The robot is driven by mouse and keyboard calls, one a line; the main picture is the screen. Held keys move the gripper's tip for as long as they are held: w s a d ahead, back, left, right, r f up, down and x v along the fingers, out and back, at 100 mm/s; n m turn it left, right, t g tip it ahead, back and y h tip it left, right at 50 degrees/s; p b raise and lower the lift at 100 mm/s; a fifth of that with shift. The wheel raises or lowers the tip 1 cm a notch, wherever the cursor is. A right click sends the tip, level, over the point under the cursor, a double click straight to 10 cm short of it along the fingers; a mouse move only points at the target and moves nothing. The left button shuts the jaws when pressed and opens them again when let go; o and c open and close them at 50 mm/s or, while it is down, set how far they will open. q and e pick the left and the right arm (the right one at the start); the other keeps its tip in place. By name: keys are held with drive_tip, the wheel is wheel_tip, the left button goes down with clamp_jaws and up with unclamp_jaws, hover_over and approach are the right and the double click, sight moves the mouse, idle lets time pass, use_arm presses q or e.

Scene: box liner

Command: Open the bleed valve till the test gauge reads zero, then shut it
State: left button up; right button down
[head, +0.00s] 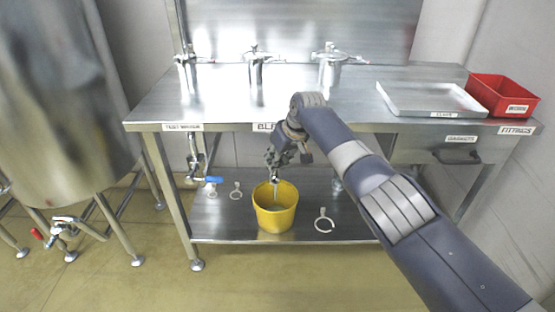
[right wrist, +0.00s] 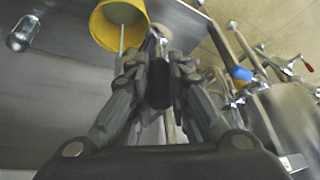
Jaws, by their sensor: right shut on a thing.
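My right gripper (head: 277,160) reaches under the bench's front edge, below a partly hidden label starting "BLE". In the right wrist view the right gripper (right wrist: 160,75) is shut on a dark handle (right wrist: 160,88), which appears to be the bleed valve's; the rest of the valve is mostly hidden. A yellow bucket (head: 275,217) stands on the lower shelf beneath it and also shows in the right wrist view (right wrist: 102,28). A thin pale streak runs down into the bucket, with pale liquid inside. I cannot make out a test gauge reading. My left gripper is not in view.
A blue-handled valve (head: 213,180) hangs left of the bucket. Ring-shaped parts, including a white one (head: 324,222), lie on the lower shelf. A metal tray (head: 432,98) and a red bin (head: 503,95) sit on the bench top. A large steel tank (head: 60,110) stands at left.

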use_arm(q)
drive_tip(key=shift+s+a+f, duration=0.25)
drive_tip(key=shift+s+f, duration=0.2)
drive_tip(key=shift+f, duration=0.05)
use_arm(e)
drive_tip(key=shift+a+f+h, duration=0.1)
drive_tip(key=shift+a+h, duration=0.15)
drive_tip(key=shift+h, duration=0.05)
drive_tip(key=c, duration=1.5)
unclamp_jaws()
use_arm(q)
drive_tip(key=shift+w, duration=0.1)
use_arm(e)
drive_tip(key=shift+v, duration=6)
